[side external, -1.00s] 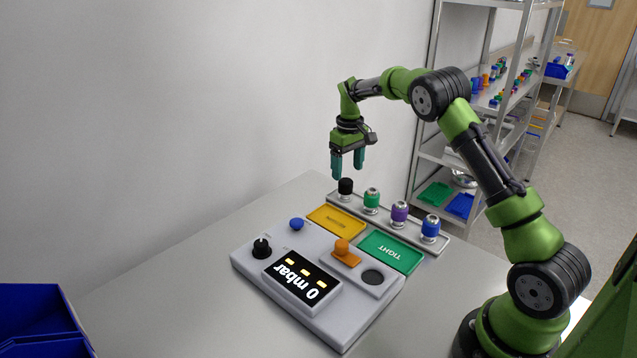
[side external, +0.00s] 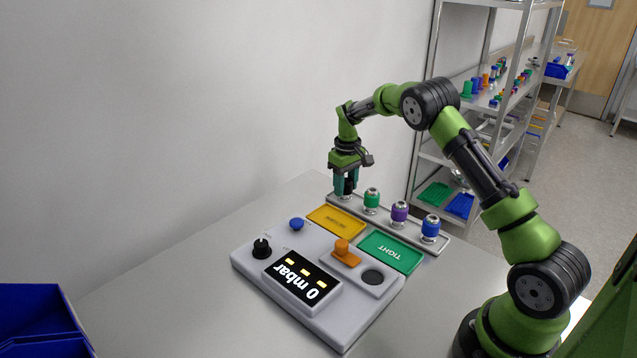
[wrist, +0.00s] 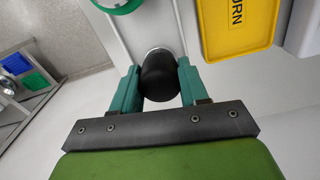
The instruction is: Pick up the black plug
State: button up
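The black plug (wrist: 160,76) stands at the far left end of the grey tray (side external: 387,222), at the end of a row with a green (side external: 371,197), a purple (side external: 399,211) and a blue plug (side external: 430,226). My gripper (side external: 347,190) points down over it. In the wrist view my gripper (wrist: 159,84) has one finger on each side of the black plug, both seeming to touch it. The fingers hide much of the plug in the side view, and it still appears to be at its place in the tray.
A yellow tray (side external: 336,220) and a green tray marked TIGHT (side external: 391,252) lie in front of the row. A grey device (side external: 320,325) with a display reading 0 mbar stands nearer. Blue bins (side external: 40,318) are at the lower left, and a wall rises behind the table.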

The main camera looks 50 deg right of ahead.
jog(key=c, duration=0.5)
jog(key=shift+r, duration=0.1)
